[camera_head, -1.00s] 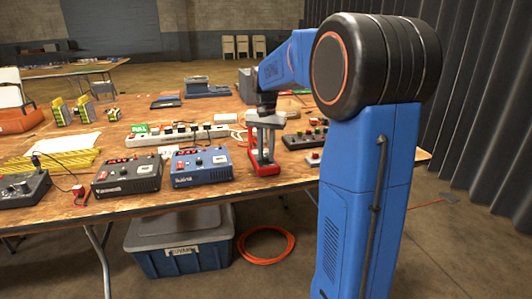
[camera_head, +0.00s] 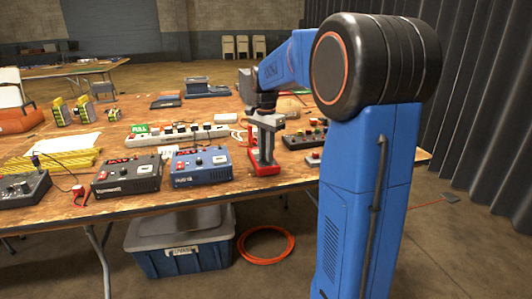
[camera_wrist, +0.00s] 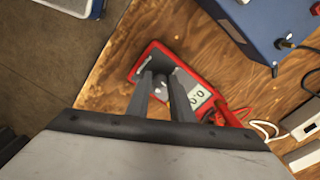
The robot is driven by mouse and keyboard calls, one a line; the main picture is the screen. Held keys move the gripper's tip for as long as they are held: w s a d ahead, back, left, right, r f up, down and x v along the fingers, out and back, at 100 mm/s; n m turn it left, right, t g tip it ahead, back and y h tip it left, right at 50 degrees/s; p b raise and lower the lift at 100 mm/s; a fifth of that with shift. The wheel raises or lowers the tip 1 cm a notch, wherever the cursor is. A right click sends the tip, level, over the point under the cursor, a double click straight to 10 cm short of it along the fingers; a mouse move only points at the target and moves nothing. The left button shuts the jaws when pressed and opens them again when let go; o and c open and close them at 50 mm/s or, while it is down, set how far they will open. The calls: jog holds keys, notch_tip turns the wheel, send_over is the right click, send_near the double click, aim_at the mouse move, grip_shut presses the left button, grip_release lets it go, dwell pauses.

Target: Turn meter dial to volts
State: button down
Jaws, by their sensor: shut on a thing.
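The red meter (camera_head: 263,170) lies on the wooden table, to the right of the blue charger. In the wrist view the meter (camera_wrist: 153,56) shows its red case and a pale display (camera_wrist: 199,95) with digits. My gripper (camera_head: 264,157) points down over the meter. In the wrist view my gripper (camera_wrist: 164,84) has its two fingers close together over the middle of the meter, shut on the dial. The fingers hide most of the dial, so its setting cannot be read. Red leads (camera_wrist: 232,115) come out at the display end.
A blue charger (camera_head: 201,166) and a dark charger (camera_head: 127,175) stand to the left. A white power strip (camera_head: 178,136) lies behind them. A dark box with knobs (camera_head: 305,138) is to the right. The table's front edge is close to the meter.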

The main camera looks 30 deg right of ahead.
jog(key=c, duration=1.6)
grip_release()
jog(key=shift+o, duration=0.2)
notch_tip(320, 180, up, 17)
jog(key=shift+r, duration=0.2)
jog(key=s+a+f+n+t, duration=0.1)
jog(key=s+a+f+n, duration=0.35)
jog(key=s, duration=0.35)
jog(key=s+a+f+n+t, duration=0.1)
jog(key=s+a+f+n, duration=0.2)
jog(key=s+a, duration=0.4)
jog(key=s+a+f+n+t, duration=0.1)
jog(key=s+a+f+n, duration=0.1)
jog(key=s+f+n, duration=0.2)
jog(key=s+a+f+n+t, duration=0.1)
jog(key=s+a+f+n, duration=0.1)
jog(key=s+f, duration=0.9)
jog(key=shift+s+a+f+n+t, duration=0.15)
jog(key=shift+s+a+n+t, duration=0.25)
jog(key=shift+s+n, duration=0.4)
